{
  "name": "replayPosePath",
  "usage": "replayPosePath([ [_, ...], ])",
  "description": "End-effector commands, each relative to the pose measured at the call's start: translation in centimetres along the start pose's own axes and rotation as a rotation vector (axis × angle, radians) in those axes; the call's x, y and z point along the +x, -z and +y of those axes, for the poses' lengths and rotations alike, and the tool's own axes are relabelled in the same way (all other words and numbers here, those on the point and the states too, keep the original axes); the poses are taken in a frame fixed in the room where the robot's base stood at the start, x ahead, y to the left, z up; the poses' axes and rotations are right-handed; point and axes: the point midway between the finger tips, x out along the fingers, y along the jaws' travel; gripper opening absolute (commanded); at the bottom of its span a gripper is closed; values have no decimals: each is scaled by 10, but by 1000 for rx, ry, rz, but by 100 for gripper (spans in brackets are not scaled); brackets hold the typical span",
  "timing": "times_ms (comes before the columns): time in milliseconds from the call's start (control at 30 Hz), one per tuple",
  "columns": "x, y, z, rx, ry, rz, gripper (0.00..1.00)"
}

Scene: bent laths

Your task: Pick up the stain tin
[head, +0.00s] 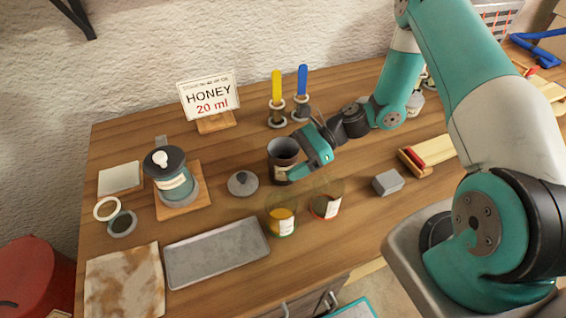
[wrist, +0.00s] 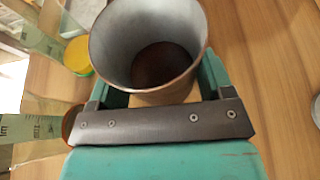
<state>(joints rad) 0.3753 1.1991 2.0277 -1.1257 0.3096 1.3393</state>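The open dark tin (head: 283,152), which I take to be the stain tin, stands upright on the wooden bench in the head view, with a pale label low on its side. In the wrist view the tin (wrist: 150,40) has a pale grey inner wall and dark brown at the bottom. My gripper (head: 294,172) is at the tin's right side, low on its wall. In the wrist view my gripper's fingers (wrist: 165,92) lie on either side of the tin. The rim hides the fingertips, so I cannot tell whether they press on the wall.
Two clear containers, one with yellow contents (head: 283,222) and one with reddish-brown (head: 325,206), stand close in front. A knobbed lid (head: 243,183) lies left of the tin. Yellow- and blue-handled brushes (head: 302,85) stand behind. A grey tray (head: 217,252) lies front left; a grey block (head: 387,182) lies right.

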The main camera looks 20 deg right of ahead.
Motion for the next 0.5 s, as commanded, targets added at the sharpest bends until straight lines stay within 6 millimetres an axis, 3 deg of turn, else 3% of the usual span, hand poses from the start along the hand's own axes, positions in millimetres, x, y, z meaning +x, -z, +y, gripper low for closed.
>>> replayPosePath([
  [33,0,0,0,0,0,0,59],
  [100,0,0,0,0,0,0,44],
  [500,-1,-3,0,-1,0,-1,44],
])
